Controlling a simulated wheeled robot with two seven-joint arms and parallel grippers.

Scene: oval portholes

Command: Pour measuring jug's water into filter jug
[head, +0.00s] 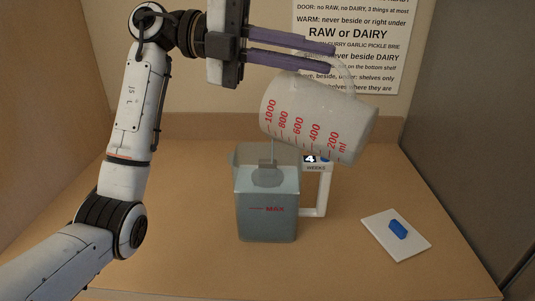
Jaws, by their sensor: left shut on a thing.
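The white measuring jug (312,117) with red markings hangs tilted in the air, its mouth toward the lower left. My left gripper (322,58) is shut on its handle at the upper right. A thin stream of water falls from the jug's low lip into the filter jug (266,206), which stands upright on the table below. The filter jug is see-through, with a red MAX line and a white handle (317,192) on its right. Water inside stands above the MAX line. My right gripper is not in view.
A white board (408,249) with a blue block (397,229) on it lies on the table at the right. A small "4 weeks" tag (316,163) shows at the filter jug's top right. A printed notice (350,20) hangs behind. The table's left side (185,200) is clear.

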